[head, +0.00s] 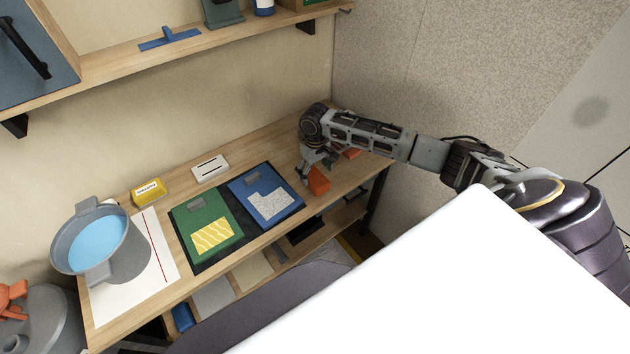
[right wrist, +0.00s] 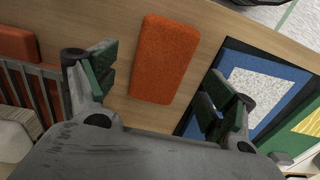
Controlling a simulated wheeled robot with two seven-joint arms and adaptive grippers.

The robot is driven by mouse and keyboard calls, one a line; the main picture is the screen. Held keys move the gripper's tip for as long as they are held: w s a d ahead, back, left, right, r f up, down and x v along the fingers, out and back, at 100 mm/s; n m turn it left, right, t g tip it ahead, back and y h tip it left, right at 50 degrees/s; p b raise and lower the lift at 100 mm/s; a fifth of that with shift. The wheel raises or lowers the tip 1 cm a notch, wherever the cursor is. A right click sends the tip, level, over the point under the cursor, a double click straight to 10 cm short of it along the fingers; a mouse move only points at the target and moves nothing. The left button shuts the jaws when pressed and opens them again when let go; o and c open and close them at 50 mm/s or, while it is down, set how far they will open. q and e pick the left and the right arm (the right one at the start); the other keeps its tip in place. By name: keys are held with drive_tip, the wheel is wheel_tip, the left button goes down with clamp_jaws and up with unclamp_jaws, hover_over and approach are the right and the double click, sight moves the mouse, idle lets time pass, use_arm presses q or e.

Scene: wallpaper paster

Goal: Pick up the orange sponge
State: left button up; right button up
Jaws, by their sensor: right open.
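The orange sponge (head: 319,180) lies on the wooden table near its right end, just right of the blue board. In the right wrist view the orange sponge (right wrist: 161,59) is a rounded block on the bare wood, seen beyond and between the open fingers. My right gripper (head: 309,172) is open and empty, above and beside the sponge; its fingers (right wrist: 158,88) show on either side of the sponge in the wrist view, and contact cannot be told. A second orange block (head: 352,153) lies partly hidden behind my right arm. My left gripper is not in view.
A blue board (head: 283,205) and a green board (head: 198,222) lie on a black mat left of the sponge. A grey bucket (head: 139,262) with blue liquid, a yellow box (head: 149,192) and a white box (head: 210,168) stand farther left. A wall shelf (head: 215,42) hangs above.

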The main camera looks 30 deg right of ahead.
sight(315, 177)
drive_tip(key=shift+f, duration=2)
drive_tip(key=shift+c, duration=0.4)
drive_tip(key=c, duration=0.9)
